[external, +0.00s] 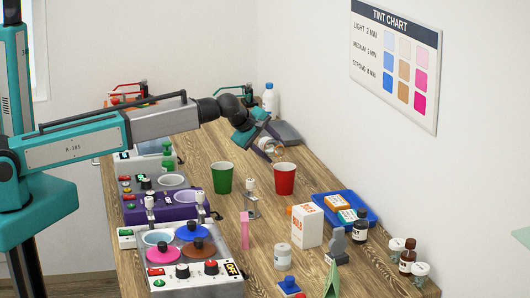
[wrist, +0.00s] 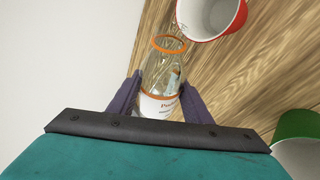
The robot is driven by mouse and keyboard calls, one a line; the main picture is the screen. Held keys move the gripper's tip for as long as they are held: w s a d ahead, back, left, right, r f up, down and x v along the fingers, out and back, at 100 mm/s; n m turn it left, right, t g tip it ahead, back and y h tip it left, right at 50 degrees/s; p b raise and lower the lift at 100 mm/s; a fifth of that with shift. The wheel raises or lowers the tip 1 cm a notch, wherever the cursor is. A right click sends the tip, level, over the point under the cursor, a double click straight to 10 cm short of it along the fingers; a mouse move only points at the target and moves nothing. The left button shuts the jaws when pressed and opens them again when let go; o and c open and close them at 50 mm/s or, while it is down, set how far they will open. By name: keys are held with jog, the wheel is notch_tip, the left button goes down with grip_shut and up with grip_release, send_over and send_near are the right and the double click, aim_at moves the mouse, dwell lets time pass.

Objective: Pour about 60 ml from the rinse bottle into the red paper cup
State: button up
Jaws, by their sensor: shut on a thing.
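My gripper (external: 262,141) is shut on a clear bottle (external: 268,145) with an orange rim and a white label. In the wrist view the bottle (wrist: 160,82) sits between the two purple fingers (wrist: 158,98); its label is only partly readable. The bottle is tilted, with its mouth toward the red paper cup (external: 285,181). The cup stands upright on the table, below and slightly right of the bottle in the external view. In the wrist view the red cup (wrist: 232,32) shows its white inside with small marks. No stream is visible, and I cannot tell the liquid level.
A small metal stand (external: 251,200), a white box (external: 307,226) and a blue tray (external: 318,199) are nearer the camera. A wall runs along the right.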

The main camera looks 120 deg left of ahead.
jog(key=shift+s, duration=0.1)
jog(key=shift+s+a+f+t+p, duration=0.1)
jog(key=shift+a+f+t+p, duration=0.05)
jog(key=shift+f+t+p, duration=0.2)
jog(key=shift+h, duration=0.4)
jog(key=shift+n+t+h, duration=0.4)
jog(key=shift+n+t, duration=0.15)
jog(key=shift+n, duration=0.05)
dwell(0.6)
jog(key=shift+w+d+f+t+h, duration=0.2)
jog(key=shift+w+f+t+h, duration=0.05)
jog(key=shift+f+t+h, duration=0.2)
jog(key=shift+w+d+r+n+t+h, duration=0.2)
jog(key=shift+w+n+t+h, duration=0.05)
jog(key=shift+n+t+h, duration=0.25)
jog(key=shift+w+d+r+n+t+h, duration=0.2)
jog(key=shift+n+t+h, duration=0.2)
jog(key=shift+t, duration=0.15)
jog(key=shift+s+a+f+n+t+h, duration=0.1)
jog(key=shift+a+f+n+t+h, duration=0.1)
jog(key=shift+f+t, duration=0.15)
jog(key=shift+s+a+f+n+t+h, duration=0.15)
jog(key=shift+f+t, duration=0.1)
jog(key=shift+f, duration=0.15)
jog(key=shift+s+n+t+h, duration=0.15)
jog(key=shift+n+t+h, duration=0.4)
jog(key=shift+t, duration=0.45)
jog(key=shift+s+a+f+n+t+h+b, duration=0.15)
jog(key=shift+n+t+h+b, duration=0.4)
jog(key=shift+t, duration=0.45)
